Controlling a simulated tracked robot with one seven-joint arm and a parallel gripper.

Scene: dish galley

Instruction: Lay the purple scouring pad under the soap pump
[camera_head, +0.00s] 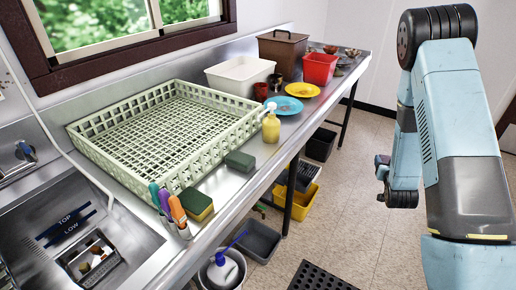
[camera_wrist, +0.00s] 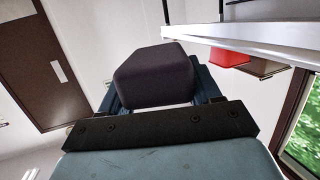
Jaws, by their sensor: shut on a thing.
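The soap pump (camera_head: 271,127), a yellow bottle with a pale pump head, stands upright on the steel counter (camera_head: 232,186) beside the right end of the rack. My gripper (camera_wrist: 153,92) is shut on the purple scouring pad (camera_wrist: 153,74), a dark purple block between the fingers in the wrist view. In the head view my gripper (camera_head: 382,172) hangs over the floor, to the right of the counter and apart from it. The pad shows there only as a small dark purple bit. Its far side is hidden.
A pale green rack (camera_head: 160,128) fills much of the counter. A green pad (camera_head: 240,161) and a green-yellow sponge (camera_head: 197,205) lie along its front. Blue (camera_head: 284,105) and yellow (camera_head: 303,90) plates are behind the pump. Bins, including a yellow one (camera_head: 302,203), stand below.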

